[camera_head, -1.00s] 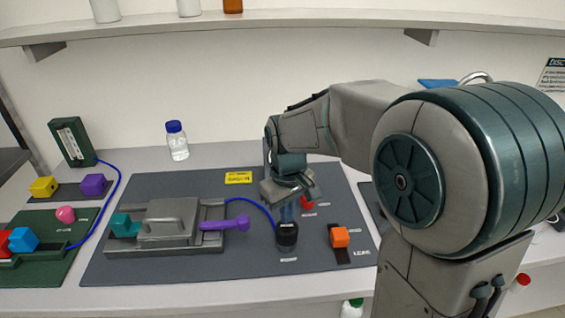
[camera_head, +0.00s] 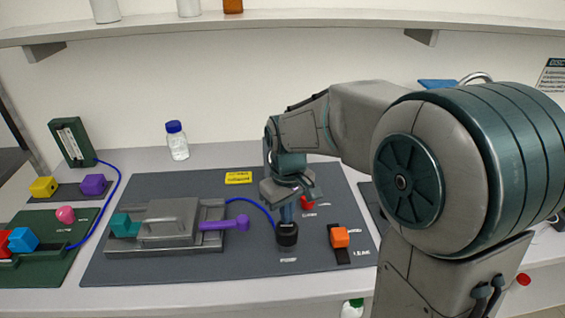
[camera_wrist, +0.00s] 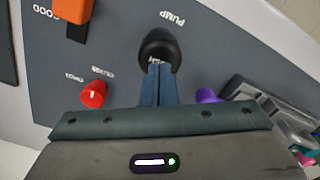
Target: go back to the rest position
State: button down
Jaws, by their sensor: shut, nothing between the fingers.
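My gripper (camera_head: 286,216) points down over the black round pump knob (camera_head: 287,236) on the dark grey mat. In the wrist view, my gripper's blue fingers (camera_wrist: 160,70) are together with nothing between them. Their tips are at the knob's top (camera_wrist: 158,47). I cannot tell whether they touch it. My arm reaches in from the right, bent at the elbow, and hides part of the mat.
A grey clamp block (camera_head: 168,222) with a purple handle (camera_head: 222,224) stands left of the knob. A red knob (camera_head: 308,203) and an orange block (camera_head: 340,238) are to the right. A blue-capped bottle (camera_head: 177,145) stands behind. A shelf (camera_head: 300,20) runs above.

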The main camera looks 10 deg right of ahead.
jog(key=s+d+r+m+t, duration=0.1)
jog(key=s+d+m, duration=0.2)
jog(key=s, duration=0.4)
jog(key=s+d+r+m+t, duration=0.2)
jog(key=s+d, duration=0.3)
jog(key=s, duration=0.3)
jog(key=shift+d+m, duration=0.4)
jog(key=shift+m, duration=0.1)
jog(key=shift+d, duration=0.15)
dwell(0.3)
